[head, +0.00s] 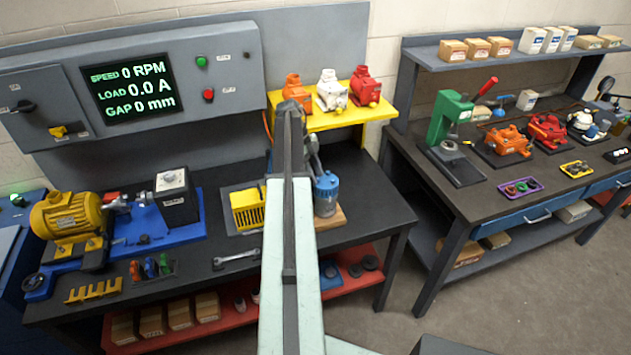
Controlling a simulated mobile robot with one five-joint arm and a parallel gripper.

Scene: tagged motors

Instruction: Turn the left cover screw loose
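I cannot make out the left cover screw in the head view; it is too small or hidden. A blue motor (326,196) stands upright on a wooden board on the dark bench (365,205), partly covered by my arm. A yellow motor (66,215) lies on its side at the bench's left, coupled to a black box (175,199) on a blue base. My arm rises through the middle of the picture and hides the bench behind it.
A yellow shelf (350,118) holds orange, white and red motors. A yellow basket (248,209), a wrench (236,259) and a small tool holder (152,270) lie on the bench. The display (128,88) reads zeros. A second bench (455,195) stands right, across open floor.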

